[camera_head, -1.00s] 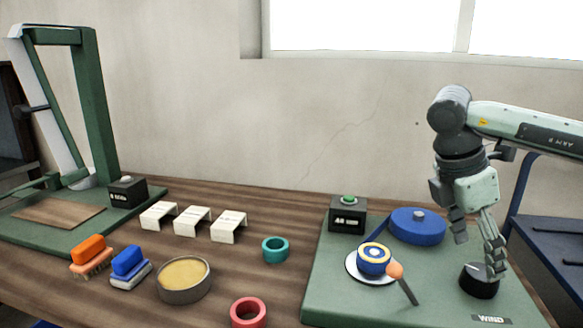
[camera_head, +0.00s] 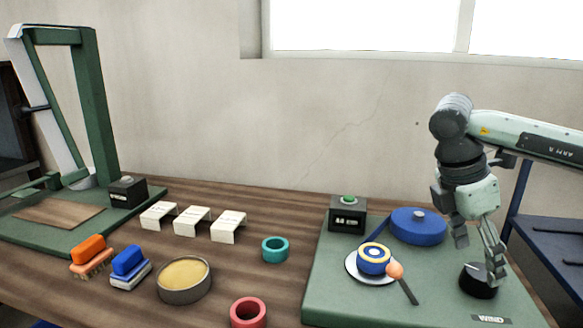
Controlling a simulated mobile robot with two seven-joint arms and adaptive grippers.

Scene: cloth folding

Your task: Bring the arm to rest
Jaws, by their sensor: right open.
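My right gripper (camera_head: 478,262) points down over the right part of the green board (camera_head: 340,285). Its fingers are apart, and one fingertip is at or just in front of the black round knob (camera_head: 478,281) near the "WIND" label; I cannot tell whether it touches. No object shows between the fingers. The arm comes in from the right edge. My left gripper is not in view.
On the board are a blue disc (camera_head: 418,226), a small blue-yellow roll (camera_head: 374,259), an orange-tipped stick (camera_head: 403,283) and a black box (camera_head: 348,214). A teal ring (camera_head: 275,249), red ring (camera_head: 248,312), tin (camera_head: 184,281) and brushes (camera_head: 130,267) lie left.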

